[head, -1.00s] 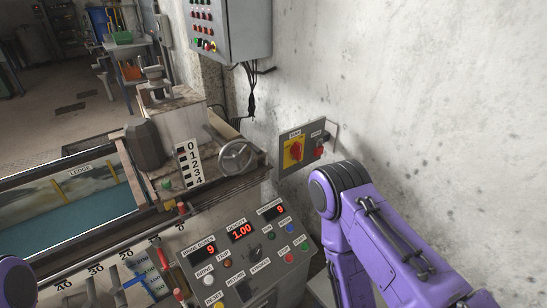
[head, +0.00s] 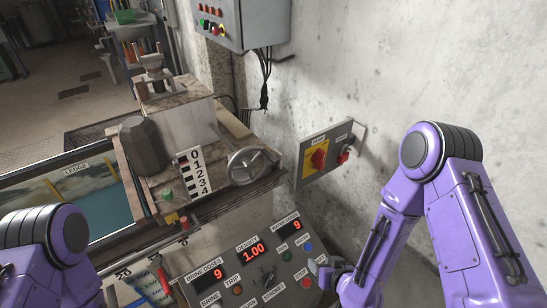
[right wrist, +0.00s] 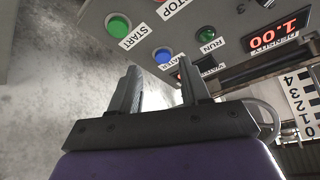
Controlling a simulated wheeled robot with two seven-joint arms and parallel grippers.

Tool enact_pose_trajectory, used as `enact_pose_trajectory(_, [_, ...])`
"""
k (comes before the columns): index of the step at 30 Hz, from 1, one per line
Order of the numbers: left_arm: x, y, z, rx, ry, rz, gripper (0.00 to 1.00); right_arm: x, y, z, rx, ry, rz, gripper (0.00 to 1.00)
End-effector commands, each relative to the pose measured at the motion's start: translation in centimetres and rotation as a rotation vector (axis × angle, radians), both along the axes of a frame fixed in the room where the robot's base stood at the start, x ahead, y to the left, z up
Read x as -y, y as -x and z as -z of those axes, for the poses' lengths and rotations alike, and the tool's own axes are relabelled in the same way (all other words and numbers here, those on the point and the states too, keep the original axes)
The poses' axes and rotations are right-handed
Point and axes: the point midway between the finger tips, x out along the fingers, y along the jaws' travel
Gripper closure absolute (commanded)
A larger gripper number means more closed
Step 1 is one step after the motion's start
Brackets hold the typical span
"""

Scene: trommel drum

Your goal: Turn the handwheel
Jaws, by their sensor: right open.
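The grey metal handwheel (head: 246,165) is on the machine's side, just right of a black-and-white scale plate (head: 196,172) marked 0 to 4. A curved grey rim beside the same scale in the right wrist view (right wrist: 268,113) looks like the handwheel, partly hidden by my gripper. My right gripper (head: 322,268) is low by the right edge of the control panel, below and right of the handwheel and apart from it. In the right wrist view its two dark fingers (right wrist: 163,88) are spread with nothing between them. My left arm shows at lower left, but its gripper is out of frame.
The sloped control panel (head: 232,290) with red displays and several buttons lies below the handwheel. A switch plate (head: 328,155) with a red-and-yellow rotary switch is on the wall to the right. A grey electrical box (head: 243,22) with hanging cables is above.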

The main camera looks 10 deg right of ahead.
Motion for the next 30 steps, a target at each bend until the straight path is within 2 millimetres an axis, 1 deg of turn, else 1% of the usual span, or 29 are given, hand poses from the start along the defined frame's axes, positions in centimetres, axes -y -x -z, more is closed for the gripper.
enact_pose_trajectory(1, [0.0,0.0,0.3,-0.001,0.001,0.0,1.0,-1.1,-4.2,-3.2,0.154,-0.004,-0.079,0.54])
enact_pose_trajectory(2, [0.0,0.0,0.4,-0.001,0.001,0.0,1.0,-1.7,-6.3,-5.3,0.244,0.004,-0.132,0.54])
enact_pose_trajectory(3, [0.0,0.0,0.5,-0.001,0.001,0.0,1.0,-2.4,-8.7,-8.1,0.36,0.022,-0.192,0.54])
enact_pose_trajectory(5, [0.0,0.0,0.6,-0.001,0.001,0.0,1.0,-3.2,-11.3,-12.1,0.515,0.055,-0.267,0.54])
enact_pose_trajectory(6, [0.0,0.0,0.6,0.0,0.0,0.0,1.0,-3.5,-12.5,-14.5,0.603,0.08,-0.304,0.54])
enact_pose_trajectory(9, [0.0,0.0,0.7,0.0,0.0,0.0,1.0,-4.0,-14.3,-18.6,0.755,0.129,-0.362,0.54])
enact_pose_trajectory(10, [0.0,0.0,0.7,0.0,0.0,0.0,1.0,-4.1,-14.5,-19.2,0.78,0.139,-0.372,0.54])
enact_pose_trajectory(12, [0.0,0.0,0.6,0.0,0.0,0.0,1.0,-4.4,-15.2,-20.2,0.815,0.153,-0.385,0.54])
enact_pose_trajectory(14, [0.0,0.0,0.4,0.0,0.0,0.0,1.0,-4.7,-15.9,-20.4,0.82,0.157,-0.39,0.54])
enact_pose_trajectory(17, [0.0,0.0,0.0,0.0,0.0,0.0,1.0,-5.5,-17.7,-20.3,0.818,0.155,-0.39,0.54])
enact_pose_trajectory(21, [0.0,0.0,-0.4,0.0,0.0,0.0,1.0,-6.8,-20.7,-20.3,0.815,0.155,-0.389,0.54])
enact_pose_trajectory(24, [0.0,0.0,-0.6,0.0,0.0,0.0,1.0,-7.5,-22.5,-20.2,0.814,0.153,-0.388,0.54])
enact_pose_trajectory(27, [0.0,0.0,-0.7,0.0,0.0,0.0,1.0,-8.0,-23.7,-20.1,0.813,0.155,-0.39,0.54])
enact_pose_trajectory(30, [0.0,0.0,-0.8,0.0,0.0,0.0,1.0,-8.3,-24.4,-20.1,0.813,0.153,-0.388,0.54])
